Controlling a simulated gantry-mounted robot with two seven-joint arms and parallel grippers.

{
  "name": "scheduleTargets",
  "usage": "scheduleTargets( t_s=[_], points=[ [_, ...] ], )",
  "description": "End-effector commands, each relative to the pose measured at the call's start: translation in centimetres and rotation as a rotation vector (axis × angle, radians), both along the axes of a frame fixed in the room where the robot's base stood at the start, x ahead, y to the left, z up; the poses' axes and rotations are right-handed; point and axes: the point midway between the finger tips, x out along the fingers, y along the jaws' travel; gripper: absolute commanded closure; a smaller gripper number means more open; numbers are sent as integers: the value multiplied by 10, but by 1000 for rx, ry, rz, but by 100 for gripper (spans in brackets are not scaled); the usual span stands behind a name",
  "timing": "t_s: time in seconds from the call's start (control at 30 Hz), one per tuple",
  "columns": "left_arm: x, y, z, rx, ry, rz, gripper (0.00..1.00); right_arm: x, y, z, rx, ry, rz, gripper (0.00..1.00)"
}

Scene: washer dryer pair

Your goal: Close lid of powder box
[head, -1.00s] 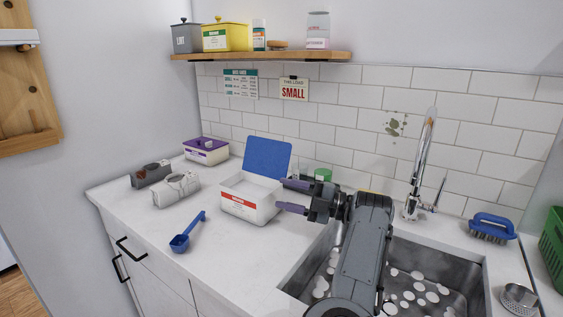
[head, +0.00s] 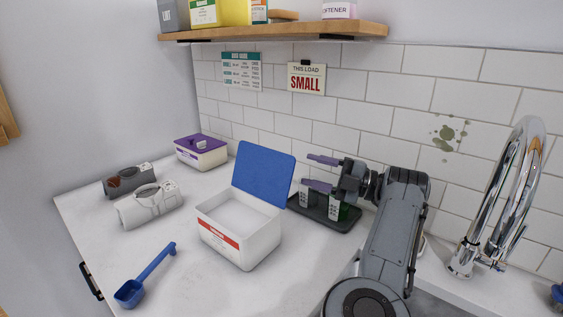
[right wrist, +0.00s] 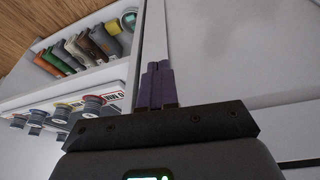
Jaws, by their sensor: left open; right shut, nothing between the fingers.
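The white powder box (head: 226,245) with a red label stands on the counter in the head view, with pale powder inside. Its blue lid (head: 263,173) is open and stands up from the back edge, leaning slightly back. My left gripper (head: 317,173) is open and empty, to the right of the lid and a little behind it. My right gripper (right wrist: 156,75) shows only in the right wrist view, shut and empty, away from the box.
A blue scoop (head: 146,275) lies in front of the box. A dark tray (head: 325,218) with small items sits under my left gripper. The faucet (head: 505,200) rises at right.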

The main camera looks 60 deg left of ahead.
Motion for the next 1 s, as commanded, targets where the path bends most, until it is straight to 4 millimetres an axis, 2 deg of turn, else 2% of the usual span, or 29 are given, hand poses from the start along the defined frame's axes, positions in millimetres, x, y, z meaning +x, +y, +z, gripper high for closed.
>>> scheduleTargets(
  t_s=[0.23, 0.5, 0.7, 1.0],
  points=[
    [-29, 30, 2, 1, -1, 6, 48, 0, -1, -16, -3, 0, 2, 100],
    [-50, 55, 7, 0, -1, 5, 48, 2, 1, -24, 4, -3, -2, 100],
    [-58, 64, 10, 0, -1, 3, 48, 2, 2, -27, 8, -4, -4, 100],
    [-61, 66, 12, -2, -1, 2, 48, 2, 3, -28, 11, -4, -5, 100]
  ],
)
